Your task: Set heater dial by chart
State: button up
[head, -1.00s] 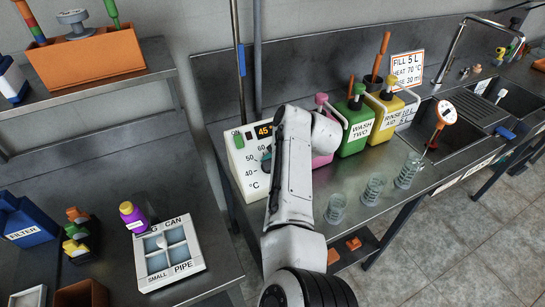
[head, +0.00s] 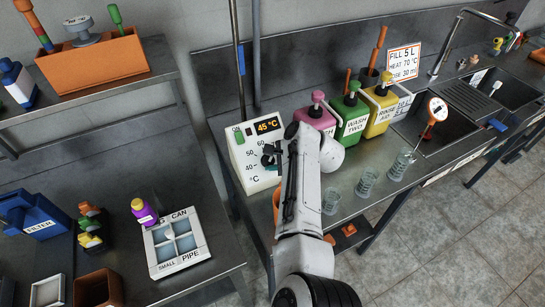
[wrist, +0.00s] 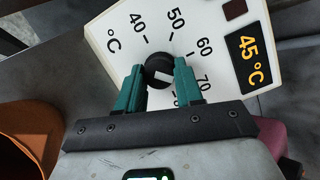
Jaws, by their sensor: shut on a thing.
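The heater (head: 262,178) is a white box on the metal counter, with a scale in °C and a lit display (head: 268,125) reading 45 °C. Its black dial (wrist: 157,67) is round, with a white mark at its lower right, towards the 70 and 80 end of the scale; the exact setting is hard to tell. My gripper (wrist: 160,77) has its teal fingers on both sides of the dial and is shut on it. In the head view my arm partly hides the heater's front. The chart (head: 403,62) behind the jugs reads FILL 5 L, HEAT 70 °C and a 30 ml line.
Pink, green and yellow pump jugs (head: 352,122) stand right of my arm. Several clear glasses (head: 367,185) stand near the counter's front edge. Sinks (head: 450,130) lie further right. A divided white tray (head: 151,257) and a blue filter box (head: 40,213) are on the left bench.

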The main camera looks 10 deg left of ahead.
jog(key=shift+d+f, duration=0.1)
dwell(0.3)
jog(key=o, duration=1)
jog(key=shift+o, duration=0.2)
jog(key=v, duration=1)
jog(key=shift+s+d+r, duration=0.2)
jog(key=shift+d+r, duration=0.05)
